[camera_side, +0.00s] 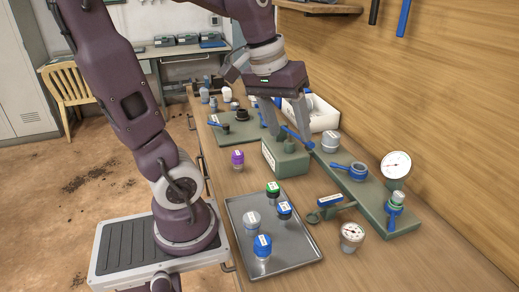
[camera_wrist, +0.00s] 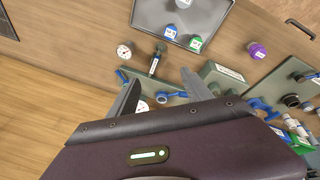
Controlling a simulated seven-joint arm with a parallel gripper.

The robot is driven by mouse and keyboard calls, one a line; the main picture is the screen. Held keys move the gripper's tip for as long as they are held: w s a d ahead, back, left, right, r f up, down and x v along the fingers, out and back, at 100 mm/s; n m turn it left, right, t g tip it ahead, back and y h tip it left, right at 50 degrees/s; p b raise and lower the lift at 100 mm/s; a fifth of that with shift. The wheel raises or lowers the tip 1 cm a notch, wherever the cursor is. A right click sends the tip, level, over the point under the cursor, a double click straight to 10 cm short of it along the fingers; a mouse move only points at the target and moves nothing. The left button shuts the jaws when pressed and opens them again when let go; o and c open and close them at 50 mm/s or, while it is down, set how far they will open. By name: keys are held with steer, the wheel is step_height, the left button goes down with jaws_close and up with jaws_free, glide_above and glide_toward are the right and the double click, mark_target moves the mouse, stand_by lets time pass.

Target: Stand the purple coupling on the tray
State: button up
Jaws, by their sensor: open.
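The purple coupling (camera_side: 237,160) stands on the wooden bench, left of the green block and beyond the tray's far edge. It also shows at the upper right of the wrist view (camera_wrist: 257,51). The metal tray (camera_side: 292,252) lies at the front of the bench and holds several capped fittings, blue, green and grey. It shows at the top of the wrist view (camera_wrist: 150,14). My gripper (camera_side: 289,138) is open, with its fingers near the green block, right of the coupling and apart from it. In the wrist view nothing is held between the fingers (camera_wrist: 163,78).
The green block (camera_side: 285,158) with a white label is close to my fingers. A green manifold plate (camera_side: 365,190) with a blue ring and a gauge (camera_side: 396,165) runs along the right. A loose gauge (camera_side: 352,234) stands right of the tray. A white bin (camera_side: 322,117) is behind.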

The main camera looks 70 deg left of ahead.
steer(key=shift+o, duration=0.4)
steer(key=s+d+m+t, duration=0.2)
steer(key=s+d+m, duration=0.4)
steer(key=d, duration=0.3)
steer(key=shift+s+r+m, duration=0.15)
steer(key=shift+s+m, duration=0.15)
steer(key=shift+s, duration=0.6)
steer(key=shift+s+d, duration=0.1)
steer(key=shift+s, duration=0.1)
